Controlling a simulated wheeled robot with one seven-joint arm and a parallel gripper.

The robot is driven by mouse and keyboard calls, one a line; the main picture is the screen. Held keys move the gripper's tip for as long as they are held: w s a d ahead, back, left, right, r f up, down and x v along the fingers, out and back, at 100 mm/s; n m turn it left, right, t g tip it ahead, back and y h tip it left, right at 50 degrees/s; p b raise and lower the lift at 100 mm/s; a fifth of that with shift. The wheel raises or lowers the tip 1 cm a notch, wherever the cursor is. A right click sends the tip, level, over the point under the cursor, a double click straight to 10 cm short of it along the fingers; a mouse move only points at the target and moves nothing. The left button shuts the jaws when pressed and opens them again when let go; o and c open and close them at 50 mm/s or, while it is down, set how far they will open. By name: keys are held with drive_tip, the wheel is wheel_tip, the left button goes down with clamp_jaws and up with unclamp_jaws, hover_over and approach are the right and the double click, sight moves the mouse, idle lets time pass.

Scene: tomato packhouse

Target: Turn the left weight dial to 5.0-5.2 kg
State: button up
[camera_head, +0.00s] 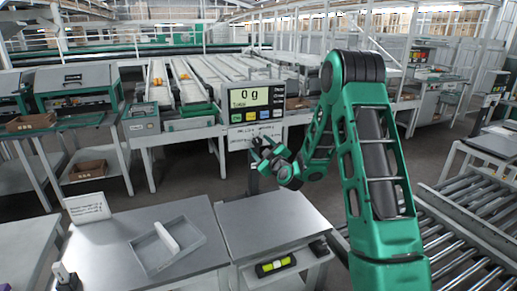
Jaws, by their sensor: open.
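A scale indicator (245,100) stands behind the grey bench and reads "0 g", with coloured buttons under its screen. Below it is a pale panel (237,140) with small markings that I cannot read. My gripper (259,149) is open in front of this panel, its fingers pointing left and partly covering it. I cannot clearly make out a weight dial. It may be hidden by my gripper or too small to tell. No contact between the fingers and the panel can be made out.
A weighing platform (262,220) and a bench with a grey tray (150,252) lie below my arm. A small sign (88,207) stands at the bench's left. A roller conveyor (475,205) runs at right. Sorting lanes (195,80) with tomatoes are behind.

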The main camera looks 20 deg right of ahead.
drive_tip(key=shift+w, duration=0.45)
drive_tip(key=c, duration=1)
